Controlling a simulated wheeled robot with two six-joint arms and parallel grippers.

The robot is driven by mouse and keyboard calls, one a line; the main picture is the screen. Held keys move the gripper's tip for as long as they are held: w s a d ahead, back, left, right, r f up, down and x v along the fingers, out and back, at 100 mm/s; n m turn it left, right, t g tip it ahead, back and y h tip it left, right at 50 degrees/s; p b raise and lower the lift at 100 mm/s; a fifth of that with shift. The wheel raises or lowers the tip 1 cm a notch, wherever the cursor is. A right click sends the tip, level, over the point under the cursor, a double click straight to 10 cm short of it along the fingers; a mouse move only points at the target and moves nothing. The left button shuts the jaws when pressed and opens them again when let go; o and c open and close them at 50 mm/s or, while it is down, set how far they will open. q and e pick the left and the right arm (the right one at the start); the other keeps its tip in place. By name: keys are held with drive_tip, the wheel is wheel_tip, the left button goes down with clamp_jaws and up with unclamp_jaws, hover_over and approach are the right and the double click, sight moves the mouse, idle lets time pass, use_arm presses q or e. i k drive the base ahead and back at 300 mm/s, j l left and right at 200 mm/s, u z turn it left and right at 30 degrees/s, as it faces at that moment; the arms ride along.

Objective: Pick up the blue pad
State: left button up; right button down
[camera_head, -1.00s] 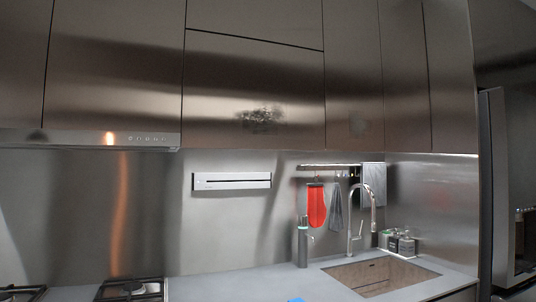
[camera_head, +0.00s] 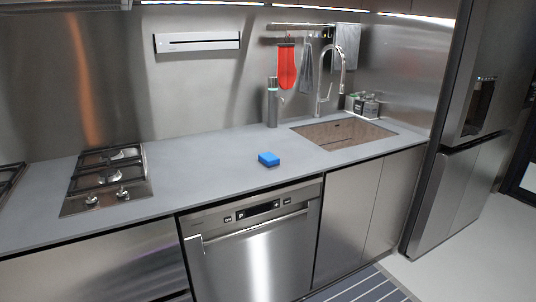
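The blue pad (camera_head: 268,159) is a small blue block lying on the grey countertop (camera_head: 215,165), between the gas hob and the sink. It sits a little back from the counter's front edge, above the dishwasher. Nothing covers it. Neither of my grippers shows in the head view.
A gas hob (camera_head: 107,178) is on the left of the counter. A sink (camera_head: 343,133) with a tall faucet (camera_head: 327,78) is on the right. A dark bottle (camera_head: 272,103) stands behind the pad. The dishwasher (camera_head: 255,245) is below. A striped runner (camera_head: 362,287) lies on the floor.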

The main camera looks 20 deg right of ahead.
sight(269, 159)
drive_tip(key=u, duration=0.15)
drive_tip(key=i+l+u, duration=0.1)
drive_tip(key=l+u, duration=0.2)
drive_tip(key=i+l+u, duration=0.1)
drive_tip(key=l+u, duration=0.5)
drive_tip(key=l, duration=0.15)
